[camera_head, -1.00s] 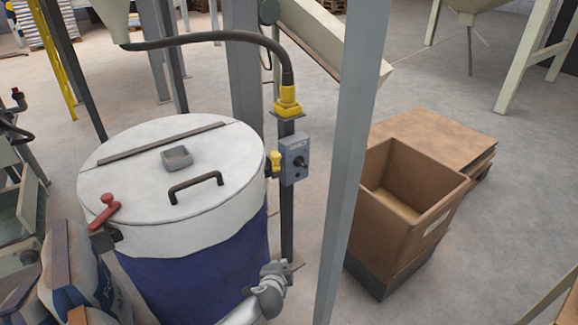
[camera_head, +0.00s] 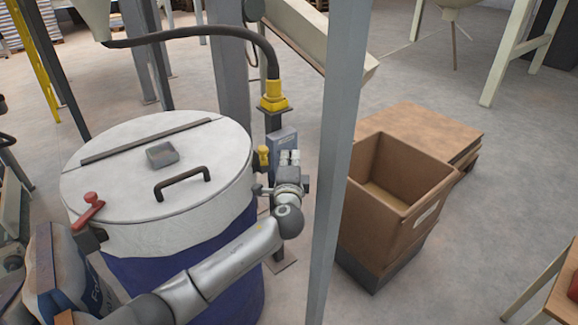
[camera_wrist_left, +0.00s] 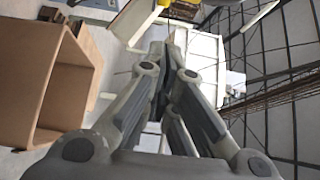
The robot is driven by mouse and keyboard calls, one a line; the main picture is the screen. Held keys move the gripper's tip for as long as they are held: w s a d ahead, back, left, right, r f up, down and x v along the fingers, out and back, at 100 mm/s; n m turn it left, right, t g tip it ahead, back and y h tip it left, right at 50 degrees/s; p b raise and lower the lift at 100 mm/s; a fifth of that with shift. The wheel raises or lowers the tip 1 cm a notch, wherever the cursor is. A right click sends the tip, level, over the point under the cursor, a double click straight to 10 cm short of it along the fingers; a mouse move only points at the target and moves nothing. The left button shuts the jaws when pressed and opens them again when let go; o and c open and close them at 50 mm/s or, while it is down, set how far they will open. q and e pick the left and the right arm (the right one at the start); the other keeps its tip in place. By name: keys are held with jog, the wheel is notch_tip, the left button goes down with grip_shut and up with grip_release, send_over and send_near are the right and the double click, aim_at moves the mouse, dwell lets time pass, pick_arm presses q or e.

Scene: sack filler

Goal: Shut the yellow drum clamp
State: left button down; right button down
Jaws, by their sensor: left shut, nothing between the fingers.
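The yellow drum clamp (camera_head: 263,156) is a small yellow lever at the right rim of the white-lidded drum (camera_head: 120,190), standing roughly upright. My left gripper (camera_head: 289,160) is just right of it, in front of the grey control box, pointing up. Its fingers are shut and empty, and it appears apart from the clamp. The left wrist view shows the closed fingers (camera_wrist_left: 170,60) and a bit of yellow at the top edge (camera_wrist_left: 180,4), too cropped to identify. My right gripper is in no view.
The grey control box (camera_head: 283,140) on its post is partly hidden by my gripper. A yellow hose fitting (camera_head: 273,97) is above it. A grey upright (camera_head: 338,150) stands close to the right, with an open brown box (camera_head: 390,190) beyond. A red lever (camera_head: 88,208) is at the drum's left rim.

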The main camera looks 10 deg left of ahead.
aim_at(262, 150)
pick_arm(q)
jog(key=a+p, duration=0.1)
jog(key=a, duration=0.1)
jog(key=w+a, duration=0.1)
jog(key=a, duration=0.1)
jog(key=shift+w+a+p, duration=0.1)
jog(key=shift+w+p, duration=0.05)
jog(key=shift+p, duration=0.25)
dwell(0.5)
